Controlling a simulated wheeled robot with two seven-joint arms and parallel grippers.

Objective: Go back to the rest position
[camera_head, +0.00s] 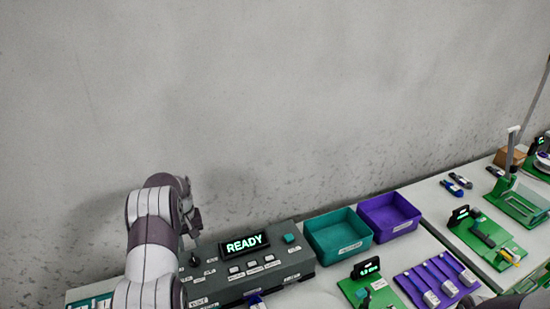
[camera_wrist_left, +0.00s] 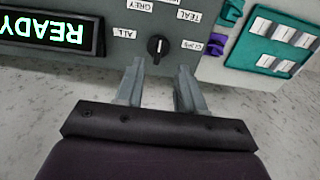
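My left gripper (camera_head: 192,222) hangs over the left part of a dark grey control box, its arm rising from the bottom edge. In the left wrist view the left gripper (camera_wrist_left: 158,88) has its two grey fingers apart with nothing between them. A black round knob (camera_wrist_left: 158,46) on the panel shows just beyond the fingertips, among labels; I cannot tell whether they touch it. The control box (camera_head: 262,283) has a lit display (camera_head: 244,244) reading READY. My right gripper is not in view.
A teal bin (camera_head: 338,236) and a purple bin (camera_head: 389,216) stand right of the box. A purple rack (camera_head: 436,281) and green boards (camera_head: 487,238) lie farther right. A grey wall (camera_head: 280,100) is behind. Teal and purple holders show in the left wrist view (camera_wrist_left: 270,42).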

